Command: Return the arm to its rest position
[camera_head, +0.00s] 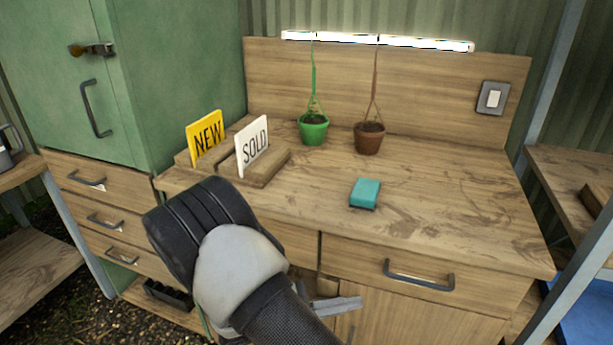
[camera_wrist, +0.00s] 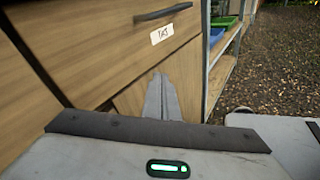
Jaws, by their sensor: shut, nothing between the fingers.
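My arm (camera_head: 235,265) reaches up from the bottom of the head view, bent in front of the wooden workbench. My gripper (camera_wrist: 158,78) shows in the wrist view with its two grey fingers together and nothing between them. It points along the drawer fronts, below a dark handle (camera_wrist: 163,12) and a small white label (camera_wrist: 162,34). In the head view the arm hides part of the bench's front.
On the bench (camera_head: 440,210) stand a yellow NEW sign (camera_head: 206,136), a white SOLD sign (camera_head: 251,147), a green pot (camera_head: 313,128), a brown pot (camera_head: 369,138) and a teal sponge (camera_head: 365,192). A green cabinet (camera_head: 190,80) stands left. Shelving (camera_head: 575,185) stands right.

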